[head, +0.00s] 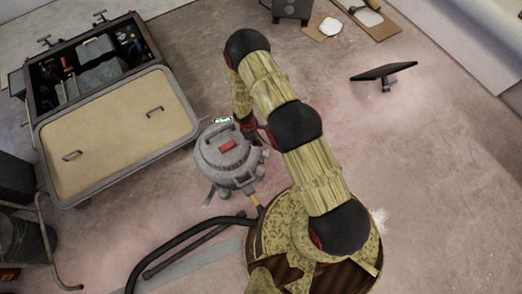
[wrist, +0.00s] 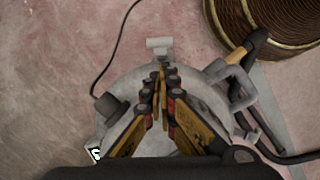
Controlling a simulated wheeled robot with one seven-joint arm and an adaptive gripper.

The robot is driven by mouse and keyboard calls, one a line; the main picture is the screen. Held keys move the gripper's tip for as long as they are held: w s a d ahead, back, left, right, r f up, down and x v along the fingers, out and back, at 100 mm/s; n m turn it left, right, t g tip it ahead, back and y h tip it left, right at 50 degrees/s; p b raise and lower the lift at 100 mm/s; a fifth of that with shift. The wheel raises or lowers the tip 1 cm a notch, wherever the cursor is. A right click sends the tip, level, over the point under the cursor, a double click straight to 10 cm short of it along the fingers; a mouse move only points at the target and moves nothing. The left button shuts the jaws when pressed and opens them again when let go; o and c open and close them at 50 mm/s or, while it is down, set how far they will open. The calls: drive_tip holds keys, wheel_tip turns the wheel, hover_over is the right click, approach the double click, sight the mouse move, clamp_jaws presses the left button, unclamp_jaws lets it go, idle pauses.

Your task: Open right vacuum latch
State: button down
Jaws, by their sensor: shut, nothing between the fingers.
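The vacuum (head: 227,160) is a round grey canister with a red part on its lid, standing on the floor left of my arm in the head view. In the wrist view its grey lid (wrist: 118,112) lies below my gripper. A pale grey T-shaped latch (wrist: 159,46) sticks out past the lid's rim at the top of the wrist view, on the vacuum's right side in the head view. My gripper (wrist: 161,72) is shut and empty, its fingertips just short of this latch in the picture. I cannot tell whether they touch it. The fingers hide part of the lid.
A grey bracket-like handle (wrist: 232,80) stands out at the vacuum's right in the wrist view, with a dark hose (head: 180,243) nearby. The floor at right (head: 440,180) is mostly clear.

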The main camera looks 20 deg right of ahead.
sight(266, 153)
drive_tip(key=shift+a, duration=0.1)
drive_tip(key=shift+f, duration=0.15)
drive_tip(key=b+x, duration=0.2)
drive_tip(key=x, duration=0.7)
drive_tip(key=shift+f+b, duration=0.4)
drive_tip(key=shift+s+d+b, duration=0.3)
drive_tip(key=shift+d+b, duration=0.3)
drive_tip(key=shift+d, duration=0.35)
idle(0.3)
drive_tip(key=shift+s+d, duration=0.1)
drive_tip(key=shift+d+y, duration=0.15)
drive_tip(key=shift+y, duration=0.25)
